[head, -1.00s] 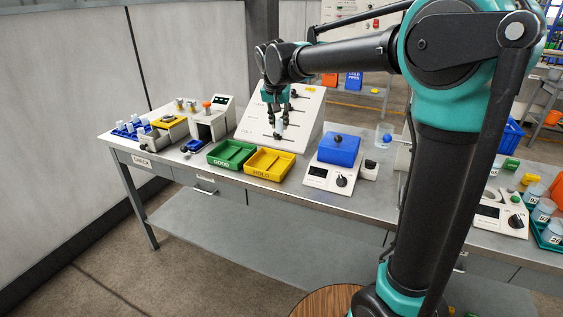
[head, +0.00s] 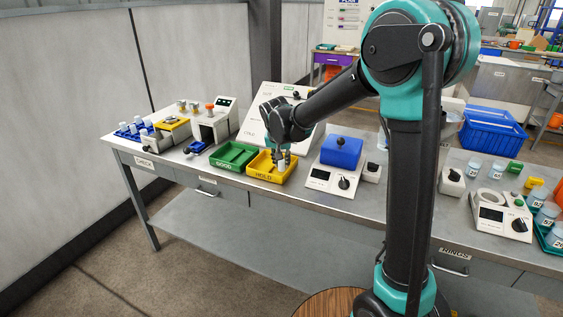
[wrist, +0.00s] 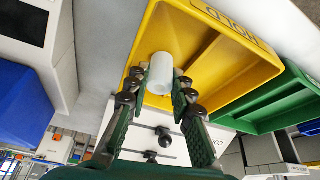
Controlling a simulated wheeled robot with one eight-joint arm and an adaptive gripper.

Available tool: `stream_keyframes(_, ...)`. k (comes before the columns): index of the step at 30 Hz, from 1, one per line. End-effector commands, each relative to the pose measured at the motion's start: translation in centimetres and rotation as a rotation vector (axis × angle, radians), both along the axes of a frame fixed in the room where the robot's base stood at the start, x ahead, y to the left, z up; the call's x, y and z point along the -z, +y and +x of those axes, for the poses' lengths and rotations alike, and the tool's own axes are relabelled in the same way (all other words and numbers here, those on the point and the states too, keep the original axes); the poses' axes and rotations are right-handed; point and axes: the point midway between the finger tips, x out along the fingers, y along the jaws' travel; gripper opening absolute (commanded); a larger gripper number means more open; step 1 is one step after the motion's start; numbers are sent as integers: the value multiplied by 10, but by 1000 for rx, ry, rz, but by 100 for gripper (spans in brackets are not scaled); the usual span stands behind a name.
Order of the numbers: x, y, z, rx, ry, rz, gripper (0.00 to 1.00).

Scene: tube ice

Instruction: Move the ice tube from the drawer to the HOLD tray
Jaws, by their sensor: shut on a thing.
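The ice tube (wrist: 159,78) is a pale white cylinder. My gripper (wrist: 160,88) is shut on it in the wrist view, one finger on each side. The yellow HOLD tray (wrist: 205,45) lies right behind the tube in that view, its label on the rim. In the head view my gripper (head: 281,160) is down at the HOLD tray (head: 260,172), over its right part, with the pale tube (head: 281,167) between the fingertips. I cannot tell whether the tube touches the tray floor. The drawer the tube came from cannot be made out.
The green GOOD tray (head: 233,156) stands left of the HOLD tray. A white device with a blue lid (head: 341,151) stands to its right. A sloped white panel (head: 270,112) rises behind. A small blue tray (head: 196,147) sits further left.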

Motion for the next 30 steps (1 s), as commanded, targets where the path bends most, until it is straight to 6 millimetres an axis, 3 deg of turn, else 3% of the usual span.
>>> stream_keyframes(9,3,0,0,0,0,0,4)
stream_keyframes(10,3,0,0,0,0,0,25)
stream_keyframes(12,2,0,0,0,0,0,31)
stream_keyframes(23,-2,0,-1,0,0,0,31)
stream_keyframes(30,-37,2,-16,-2,0,-1,31)
